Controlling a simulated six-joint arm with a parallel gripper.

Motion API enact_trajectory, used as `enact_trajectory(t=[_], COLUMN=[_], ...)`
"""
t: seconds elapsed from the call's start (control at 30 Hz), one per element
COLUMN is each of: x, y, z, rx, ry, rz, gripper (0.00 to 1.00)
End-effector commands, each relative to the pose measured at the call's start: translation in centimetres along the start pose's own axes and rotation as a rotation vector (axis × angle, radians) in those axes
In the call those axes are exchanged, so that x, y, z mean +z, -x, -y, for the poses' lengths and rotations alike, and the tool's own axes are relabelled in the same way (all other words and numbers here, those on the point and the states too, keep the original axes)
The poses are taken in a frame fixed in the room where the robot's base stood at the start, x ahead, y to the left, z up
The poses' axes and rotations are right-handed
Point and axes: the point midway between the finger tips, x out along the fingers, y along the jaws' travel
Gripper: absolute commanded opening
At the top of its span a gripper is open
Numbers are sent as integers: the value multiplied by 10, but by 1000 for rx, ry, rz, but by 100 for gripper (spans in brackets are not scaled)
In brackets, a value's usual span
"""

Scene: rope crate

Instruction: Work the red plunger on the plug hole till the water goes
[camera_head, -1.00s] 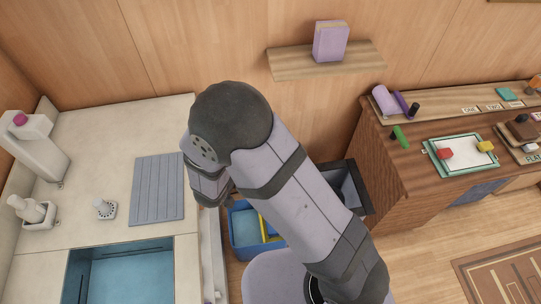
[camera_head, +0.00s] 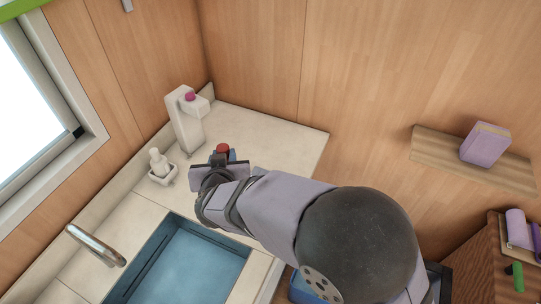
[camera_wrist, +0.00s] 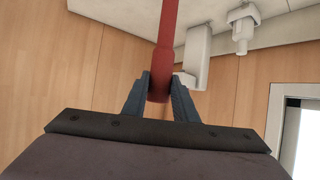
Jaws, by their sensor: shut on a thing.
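My gripper (camera_wrist: 160,84) is shut on the red plunger (camera_wrist: 168,25), its two dark fingers on either side of the red handle. The handle runs to the top edge of the wrist view, and its far end is out of frame. In the head view a red end of the plunger (camera_head: 223,149) shows at my gripper (camera_head: 224,158), above the pale counter behind the sink. The blue sink basin (camera_head: 190,268) lies in front and holds what looks like water. The plug hole is not visible.
A white dispenser with a pink top (camera_head: 185,125) and a white pump bottle (camera_head: 159,163) stand left of my gripper. A metal tap (camera_head: 95,245) reaches toward the sink. A window (camera_head: 35,100) is at left. The counter (camera_head: 285,140) is clear at the back right.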

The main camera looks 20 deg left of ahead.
Motion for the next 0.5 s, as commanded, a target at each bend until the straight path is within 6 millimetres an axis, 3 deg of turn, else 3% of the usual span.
enact_trajectory(t=[0.03, 0.1, 0.37, 0.5], x=[-3, -5, -7, 31], y=[7, 14, 41, 42], z=[20, 39, 97, 98], rx=[-40, -83, -211, -219], ry=[20, 44, 113, 127], rz=[-4, -4, -4, 3], gripper=[0, 0, 0, 0])
